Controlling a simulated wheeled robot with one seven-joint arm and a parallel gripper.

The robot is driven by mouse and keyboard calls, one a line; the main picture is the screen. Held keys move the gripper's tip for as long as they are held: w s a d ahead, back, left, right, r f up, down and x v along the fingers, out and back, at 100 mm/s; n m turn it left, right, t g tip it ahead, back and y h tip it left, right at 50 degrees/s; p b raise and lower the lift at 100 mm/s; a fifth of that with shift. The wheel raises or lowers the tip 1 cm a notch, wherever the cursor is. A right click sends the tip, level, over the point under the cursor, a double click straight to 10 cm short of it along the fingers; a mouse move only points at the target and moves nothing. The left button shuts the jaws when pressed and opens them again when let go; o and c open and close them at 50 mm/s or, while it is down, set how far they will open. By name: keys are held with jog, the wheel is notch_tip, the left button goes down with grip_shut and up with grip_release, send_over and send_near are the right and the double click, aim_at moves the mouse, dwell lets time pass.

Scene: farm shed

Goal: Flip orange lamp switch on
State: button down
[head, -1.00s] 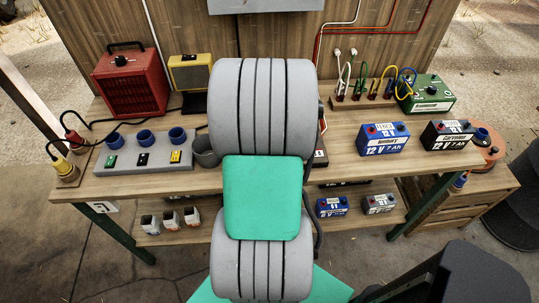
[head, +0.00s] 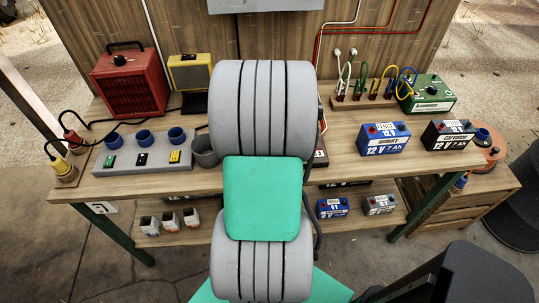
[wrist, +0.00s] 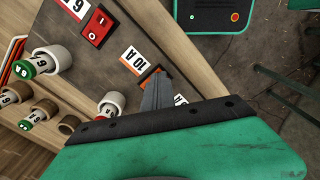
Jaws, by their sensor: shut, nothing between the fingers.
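In the wrist view, my gripper (wrist: 157,82) is shut and empty, its narrow tips close against a dark panel (wrist: 76,41). An orange switch (wrist: 150,72) shows just beside the tips, partly hidden by them. I cannot tell whether the tips touch it or which way it is set. A white "10 A" label (wrist: 133,61) is next to it. A red switch (wrist: 98,27) with its own label (wrist: 75,8) sits farther up the panel. In the head view, my arm hides the gripper and the switch panel.
Pale cylinders with coloured ends, such as one marked 6A (wrist: 25,68), stand near the panel. The bench (head: 340,165) holds a red heater (head: 130,82), a grey switch box (head: 140,156), batteries (head: 383,139) and a green unit (head: 428,93). A lower shelf (head: 190,237) holds small items.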

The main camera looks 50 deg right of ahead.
jog(key=shift+r+p, duration=2.65)
jog(key=shift+r, duration=0.85)
jog(key=shift+f, duration=0.1)
jog(key=m, duration=0.3)
jog(key=shift+m, duration=0.3)
jog(key=s+a+m, duration=0.3)
jog(key=a+m, duration=0.5)
jog(key=w+a+r+n+t, duration=0.1)
jog(key=w+a+r+n, duration=0.2)
jog(key=a, duration=0.5)
jog(key=w+a+r+n+t, duration=0.2)
jog(key=w+a+r+n, duration=0.1)
jog(key=a, duration=0.5)
jog(key=w+a+r+n+t, duration=0.1)
jog(key=w+a+r+n, duration=0.2)
jog(key=a+r, duration=0.4)
jog(key=shift+w+a, duration=0.5)
jog(key=shift+w, duration=0.35)
